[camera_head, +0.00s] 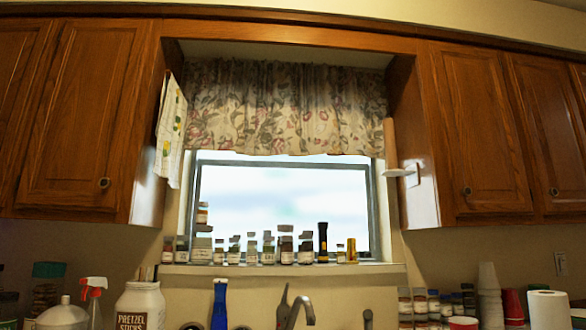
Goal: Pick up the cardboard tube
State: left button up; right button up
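A tan cardboard tube (390,145) stands upright at the right side of the window, beside the side wall of the right upper cabinet. Its lower end is at a white round holder (398,172) that appears fixed to that cabinet side. Neither of my grippers shows in the head view, so their distance from the tube cannot be seen.
A window sill (290,269) holds several spice jars and a black flashlight (322,242). Below are a faucet (301,312), a blue-handled brush (219,303), a pretzel jar (140,307), a red-topped spray bottle (93,290), stacked cups (489,290) and a paper towel roll (548,311).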

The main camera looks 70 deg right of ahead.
aim_at(389, 132)
jog(key=z, duration=3)
jog(key=j+u, duration=0.15)
jog(key=k+l, duration=0.05)
